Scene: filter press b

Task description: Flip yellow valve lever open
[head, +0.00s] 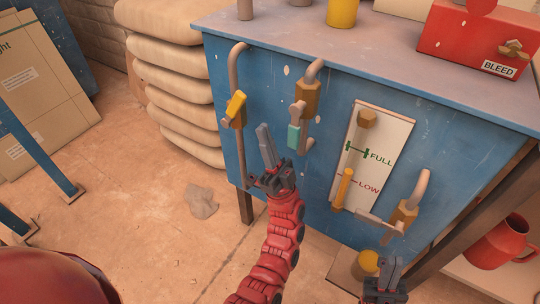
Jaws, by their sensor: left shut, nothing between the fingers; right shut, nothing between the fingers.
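The yellow valve lever (236,105) is on the brass valve at the left of the blue cabinet's front, below a bent grey pipe. It slants up to the right. My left gripper (264,130) is shut and empty. It points up, to the right of and slightly below the yellow lever, with a visible gap in the picture. My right gripper (392,262) is shut and empty at the bottom right, far from the yellow lever.
A teal-lever valve (294,137) is just right of my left gripper. A level gauge (382,158) and a grey-lever valve (375,222) are further right. A red BLEED box (455,48) sits on the cabinet top (290,32). Stacked sacks (170,75) stand left.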

